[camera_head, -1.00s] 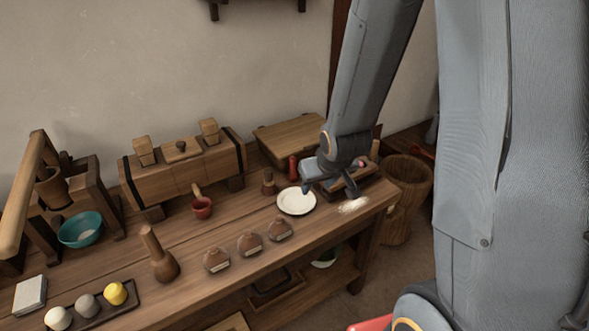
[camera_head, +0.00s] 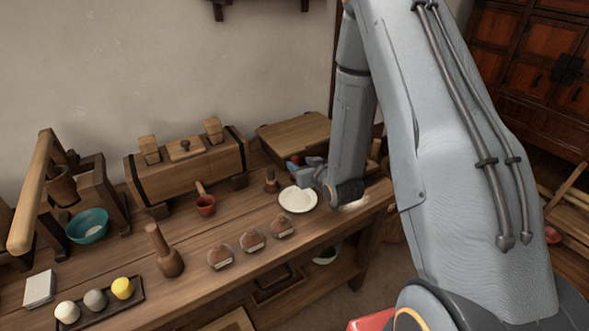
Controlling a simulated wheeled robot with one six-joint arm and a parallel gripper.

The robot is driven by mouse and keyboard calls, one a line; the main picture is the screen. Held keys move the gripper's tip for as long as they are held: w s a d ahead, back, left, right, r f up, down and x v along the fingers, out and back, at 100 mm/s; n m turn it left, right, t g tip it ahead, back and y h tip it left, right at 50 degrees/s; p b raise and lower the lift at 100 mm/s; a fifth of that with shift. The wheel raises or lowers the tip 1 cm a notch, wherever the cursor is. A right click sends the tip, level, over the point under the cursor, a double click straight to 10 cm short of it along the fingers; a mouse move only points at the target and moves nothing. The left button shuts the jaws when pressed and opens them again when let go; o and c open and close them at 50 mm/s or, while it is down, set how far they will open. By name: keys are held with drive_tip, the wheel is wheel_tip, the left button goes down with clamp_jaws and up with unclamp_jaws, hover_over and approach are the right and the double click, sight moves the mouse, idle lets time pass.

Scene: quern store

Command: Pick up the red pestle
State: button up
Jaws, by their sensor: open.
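The red pestle (camera_head: 294,158) stands near the back of the wooden bench, just behind a white plate. Only a small red part of it shows, because my gripper (camera_head: 296,168) covers most of it. My gripper is open and reaches in from the right at the pestle, close to it. I cannot tell whether the pestle is between the fingers or behind them.
The white plate (camera_head: 298,199) with pale powder lies just in front of my gripper. A small wooden pestle-like piece (camera_head: 271,184) stands left of it. A wooden board (camera_head: 290,133) is behind. Several brown jars (camera_head: 252,241) line the bench front.

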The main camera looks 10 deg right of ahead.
sight(296, 160)
drive_tip(key=p+x, duration=0.1)
drive_tip(key=x, duration=0.3)
drive_tip(key=shift+w, duration=0.15)
clamp_jaws()
